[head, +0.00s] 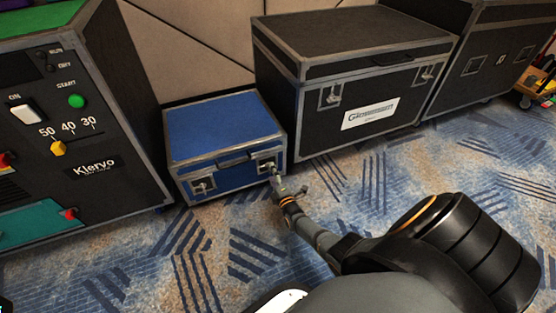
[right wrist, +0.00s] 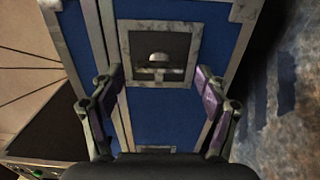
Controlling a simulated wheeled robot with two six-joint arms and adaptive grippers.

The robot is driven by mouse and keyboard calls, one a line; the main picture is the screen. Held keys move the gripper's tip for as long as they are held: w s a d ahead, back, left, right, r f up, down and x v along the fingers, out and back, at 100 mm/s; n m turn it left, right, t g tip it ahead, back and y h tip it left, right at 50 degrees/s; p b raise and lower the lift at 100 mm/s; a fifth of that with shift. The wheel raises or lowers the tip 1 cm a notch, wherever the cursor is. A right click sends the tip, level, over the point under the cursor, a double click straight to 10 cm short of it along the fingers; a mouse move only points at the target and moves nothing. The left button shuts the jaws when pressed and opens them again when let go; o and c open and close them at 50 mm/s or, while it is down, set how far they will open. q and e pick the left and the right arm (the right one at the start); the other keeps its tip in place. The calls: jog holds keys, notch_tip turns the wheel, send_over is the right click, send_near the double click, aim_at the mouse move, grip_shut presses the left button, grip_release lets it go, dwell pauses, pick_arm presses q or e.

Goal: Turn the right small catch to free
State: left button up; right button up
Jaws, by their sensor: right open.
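The blue case (head: 225,128) with grey edging stands on the carpet, lid closed. The right small catch (head: 267,165) is on its front near the right corner. In the right wrist view this catch (right wrist: 157,58) is a small metal tab in a dark recess with a grey frame. My right gripper (head: 277,183) is just in front of it and partly covers it in the head view. In the right wrist view the gripper (right wrist: 159,80) is open, its purple-padded fingers on either side of the catch, apart from it. My left gripper is not in view.
The left catch (head: 203,186) is on the same front, and a handle (head: 233,160) sits between the catches. A large black case (head: 345,85) stands close on the right. A black machine (head: 85,110) stands on the left. Carpet in front is clear.

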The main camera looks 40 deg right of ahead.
jog(key=v, duration=1)
jog(key=shift+s, duration=0.2)
